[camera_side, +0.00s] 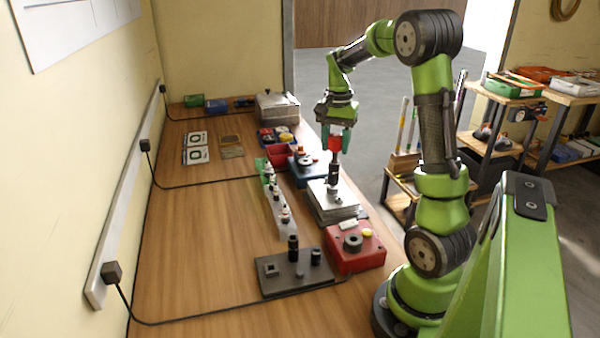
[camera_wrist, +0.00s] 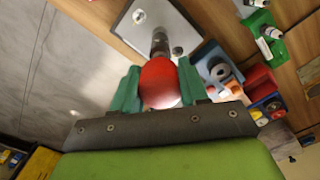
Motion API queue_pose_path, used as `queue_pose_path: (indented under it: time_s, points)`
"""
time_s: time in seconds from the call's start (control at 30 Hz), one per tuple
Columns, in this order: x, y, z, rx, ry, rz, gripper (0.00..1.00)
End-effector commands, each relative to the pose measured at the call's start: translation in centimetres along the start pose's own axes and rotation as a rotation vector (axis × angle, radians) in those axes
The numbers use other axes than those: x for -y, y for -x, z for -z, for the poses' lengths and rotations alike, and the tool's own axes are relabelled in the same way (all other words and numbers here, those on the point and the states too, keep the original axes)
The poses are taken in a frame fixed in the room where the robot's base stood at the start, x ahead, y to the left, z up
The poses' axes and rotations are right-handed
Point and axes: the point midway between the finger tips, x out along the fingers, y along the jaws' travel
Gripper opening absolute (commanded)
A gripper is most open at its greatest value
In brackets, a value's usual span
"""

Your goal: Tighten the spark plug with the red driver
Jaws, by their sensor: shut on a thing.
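My gripper (camera_side: 337,140) is shut on the red driver (camera_side: 334,144), upright above the metal block (camera_side: 347,211). In the wrist view the driver's round red top (camera_wrist: 160,84) sits between my green fingers (camera_wrist: 157,88). The driver's dark lower end (camera_side: 333,174) points down at the block's top and appears to reach it; whether it touches I cannot tell. In the wrist view the dark shaft (camera_wrist: 160,44) stands over the bright plate (camera_wrist: 185,32).
A grey rail (camera_side: 281,219) with several small plug-like parts stands left of the block. A red box (camera_side: 367,257) and a dark plate with posts (camera_side: 275,284) lie in front. A blue box (camera_side: 302,178) stands behind. The wooden bench (camera_side: 200,240) is clear at left.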

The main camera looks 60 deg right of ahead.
Motion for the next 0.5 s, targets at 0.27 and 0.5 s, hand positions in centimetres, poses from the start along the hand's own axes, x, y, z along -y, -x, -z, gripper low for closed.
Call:
queue_pose_path:
  time_s: [0.27, 0.5]
  points:
    - [0.02, -0.05, -0.07, 0.003, -0.035, -0.001, 0.00]
    - [0.08, -0.05, -0.10, 0.002, -0.217, -0.001, 0.00]
